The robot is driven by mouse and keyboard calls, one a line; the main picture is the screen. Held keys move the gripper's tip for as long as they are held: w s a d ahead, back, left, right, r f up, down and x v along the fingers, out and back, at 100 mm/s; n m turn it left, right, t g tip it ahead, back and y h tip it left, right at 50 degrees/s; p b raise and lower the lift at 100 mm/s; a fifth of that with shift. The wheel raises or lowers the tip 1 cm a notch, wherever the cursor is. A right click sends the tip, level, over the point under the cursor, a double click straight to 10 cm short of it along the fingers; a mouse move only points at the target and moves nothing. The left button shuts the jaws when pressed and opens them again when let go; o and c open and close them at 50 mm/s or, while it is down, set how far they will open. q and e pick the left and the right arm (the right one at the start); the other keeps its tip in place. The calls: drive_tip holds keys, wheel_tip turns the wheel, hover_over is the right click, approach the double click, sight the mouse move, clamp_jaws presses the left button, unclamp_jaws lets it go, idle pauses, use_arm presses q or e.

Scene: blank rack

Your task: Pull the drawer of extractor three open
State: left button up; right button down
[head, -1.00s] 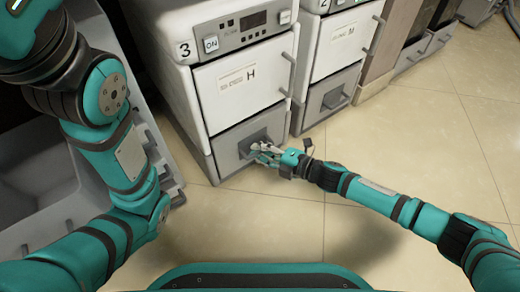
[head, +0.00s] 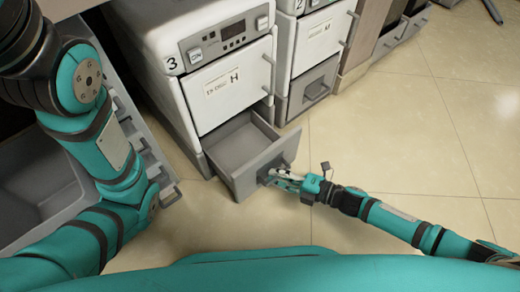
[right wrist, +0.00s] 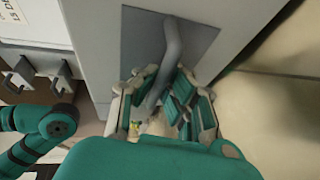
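Extractor three (head: 222,62) is a white machine with a grey panel, a small display and a "3" label. Its grey bottom drawer (head: 240,155) stands pulled out and looks empty inside. My right gripper (head: 272,178) is at the drawer's front, with its fingers around the grey handle. In the right wrist view the handle bar (right wrist: 172,45) runs down between the two fingers of the right gripper (right wrist: 162,92), which are closed about it. My left arm shows at the left of the head view, but its gripper is out of the picture.
Extractor two (head: 318,40) stands to the right, its bottom drawer (head: 313,88) shut. A grey bin (head: 45,190) is at the left, beside my left arm. The tiled floor (head: 400,130) on the right is clear.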

drive_tip(key=s+d+p, duration=0.2)
drive_tip(key=s+d, duration=0.3)
drive_tip(key=s, duration=0.3)
drive_tip(key=shift+d+p, duration=0.3)
drive_tip(key=shift+d, duration=0.1)
drive_tip(key=c, duration=1.4)
unclamp_jaws()
drive_tip(key=v, duration=1.2)
